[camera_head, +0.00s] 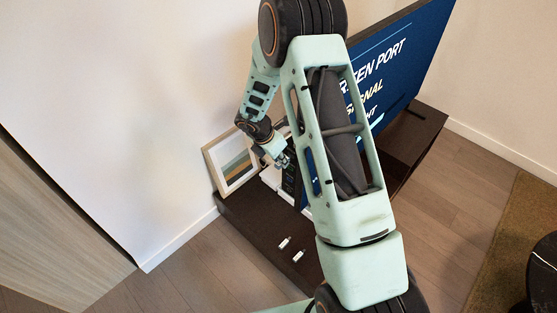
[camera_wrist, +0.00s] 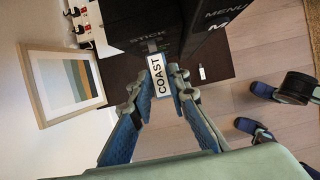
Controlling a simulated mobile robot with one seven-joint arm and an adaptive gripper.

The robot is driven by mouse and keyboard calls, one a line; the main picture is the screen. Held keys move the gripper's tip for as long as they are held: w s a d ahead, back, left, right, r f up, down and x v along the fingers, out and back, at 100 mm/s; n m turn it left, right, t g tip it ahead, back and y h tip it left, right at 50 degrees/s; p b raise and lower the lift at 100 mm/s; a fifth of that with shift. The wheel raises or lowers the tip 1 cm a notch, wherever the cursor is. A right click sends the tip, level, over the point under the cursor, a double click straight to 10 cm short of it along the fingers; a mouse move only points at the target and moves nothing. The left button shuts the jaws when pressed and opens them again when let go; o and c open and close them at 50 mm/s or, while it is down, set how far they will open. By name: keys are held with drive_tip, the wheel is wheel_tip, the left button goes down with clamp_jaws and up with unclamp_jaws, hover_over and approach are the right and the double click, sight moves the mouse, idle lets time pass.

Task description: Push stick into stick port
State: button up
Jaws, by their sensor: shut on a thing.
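I cannot tell whether the tip is touching the box or inside the port. In the head view my gripper (camera_head: 281,158) is beside the screen's left edge, and the held stick is too small to make out. My arm hides part of the screen (camera_head: 400,65).
Two small white sticks (camera_head: 285,243) lie on the dark stand (camera_head: 245,218); one shows in the wrist view (camera_wrist: 202,72). A framed picture (camera_head: 232,162) leans on the wall to the left. A white panel with red-and-black sockets (camera_wrist: 85,25) stands beside the box.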

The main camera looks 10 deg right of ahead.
drive_tip(key=shift+w+d, duration=0.35)
drive_tip(key=shift+d, duration=0.2)
drive_tip(key=o, duration=0.9)
drive_tip(key=v, duration=1.2)
